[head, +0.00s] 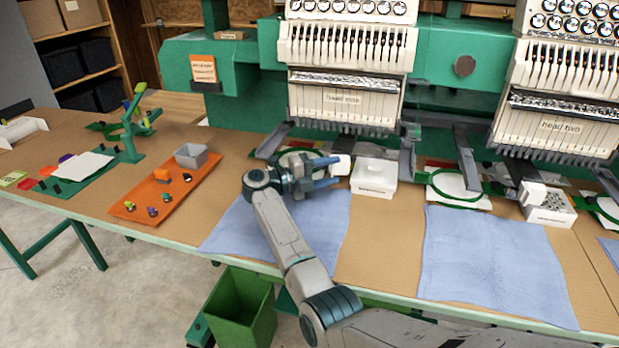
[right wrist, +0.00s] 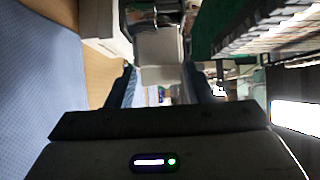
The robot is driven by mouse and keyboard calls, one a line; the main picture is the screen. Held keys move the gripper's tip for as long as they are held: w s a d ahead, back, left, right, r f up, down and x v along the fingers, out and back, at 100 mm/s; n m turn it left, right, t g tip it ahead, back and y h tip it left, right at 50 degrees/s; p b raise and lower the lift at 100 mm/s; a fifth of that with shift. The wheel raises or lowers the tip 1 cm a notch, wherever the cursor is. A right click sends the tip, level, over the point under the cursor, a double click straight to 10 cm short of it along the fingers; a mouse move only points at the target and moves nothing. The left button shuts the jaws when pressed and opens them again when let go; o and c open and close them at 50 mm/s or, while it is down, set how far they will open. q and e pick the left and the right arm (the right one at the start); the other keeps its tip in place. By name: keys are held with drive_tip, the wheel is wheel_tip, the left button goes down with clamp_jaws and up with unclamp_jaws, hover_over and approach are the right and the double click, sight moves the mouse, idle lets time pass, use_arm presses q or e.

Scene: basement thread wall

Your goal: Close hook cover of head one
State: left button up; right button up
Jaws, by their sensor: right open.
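Head one (head: 343,100) of the green embroidery machine stands at the centre of the head view. Below it sits a white box-like hook housing (head: 374,178), with a small white flap (head: 341,165), which looks like the hook cover, at its left. My right gripper (head: 338,172) reaches in from the left, fingers pointing right at the flap. In the right wrist view its two fingers (right wrist: 160,88) are apart, with a pale plate (right wrist: 160,45) ahead between them. I cannot tell whether they touch it. My left gripper is not in view.
Head two (head: 556,125) stands at the right, with its own white housing (head: 548,206) below. Blue cloths (head: 490,258) lie along the table front. An orange tray (head: 165,190) with small parts lies left. A green bin (head: 240,308) stands below the edge.

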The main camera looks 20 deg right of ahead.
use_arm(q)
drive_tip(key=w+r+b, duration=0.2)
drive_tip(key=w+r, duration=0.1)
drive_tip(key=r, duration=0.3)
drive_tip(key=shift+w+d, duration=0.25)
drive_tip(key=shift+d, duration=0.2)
use_arm(e)
drive_tip(key=a, duration=0.8)
drive_tip(key=shift+w, duration=0.15)
